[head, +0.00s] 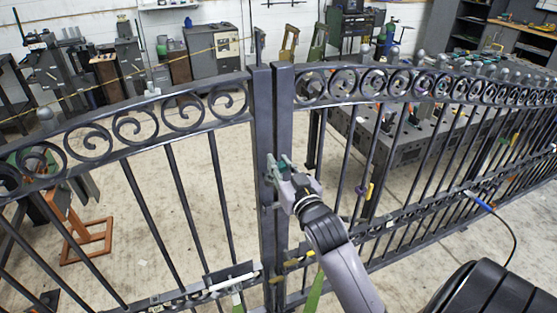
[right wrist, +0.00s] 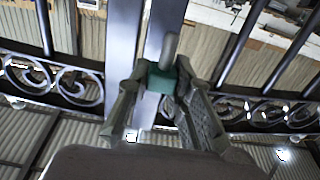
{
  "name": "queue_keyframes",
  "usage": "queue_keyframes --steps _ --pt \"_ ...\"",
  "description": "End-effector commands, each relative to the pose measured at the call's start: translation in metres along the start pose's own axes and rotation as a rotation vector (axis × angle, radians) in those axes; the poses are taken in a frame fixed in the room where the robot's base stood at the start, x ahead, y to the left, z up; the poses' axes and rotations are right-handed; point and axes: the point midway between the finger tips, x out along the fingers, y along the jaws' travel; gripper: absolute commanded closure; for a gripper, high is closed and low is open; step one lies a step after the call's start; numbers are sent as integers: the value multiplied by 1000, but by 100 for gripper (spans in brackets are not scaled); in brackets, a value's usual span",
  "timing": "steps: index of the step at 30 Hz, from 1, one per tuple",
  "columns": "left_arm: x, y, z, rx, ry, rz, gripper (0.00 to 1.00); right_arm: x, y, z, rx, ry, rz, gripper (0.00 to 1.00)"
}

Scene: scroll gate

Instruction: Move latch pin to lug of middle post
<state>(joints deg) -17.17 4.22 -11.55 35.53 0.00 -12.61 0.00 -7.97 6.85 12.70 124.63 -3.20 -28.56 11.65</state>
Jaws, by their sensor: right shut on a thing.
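My right gripper (head: 281,166) is at the paired dark posts in the middle of the gate, a little above mid-height. It is shut on a small green piece with a rounded grey knob, which I take for the latch pin (right wrist: 170,46). In the right wrist view, the two fingers of my right gripper (right wrist: 163,90) are on either side of the green part, and the knob points up along the posts. The left post (head: 262,120) and right post (head: 284,115) stand upright with a narrow gap. I cannot clearly make out the lug behind the gripper. My left gripper is out of view.
Gate leaves with scrolls and bars spread left (head: 180,118) and right (head: 420,85). A yellow fitting (head: 300,260) sits low at the posts. A grey workbench (head: 405,140) stands behind the right leaf, and an orange stand (head: 85,235) behind the left.

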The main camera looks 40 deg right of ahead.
Motion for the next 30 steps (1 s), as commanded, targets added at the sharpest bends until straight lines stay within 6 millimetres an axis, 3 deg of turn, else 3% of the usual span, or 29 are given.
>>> queue_keyframes --steps 30 --pt "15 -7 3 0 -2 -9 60 30 0 7 0 2 -1 100"
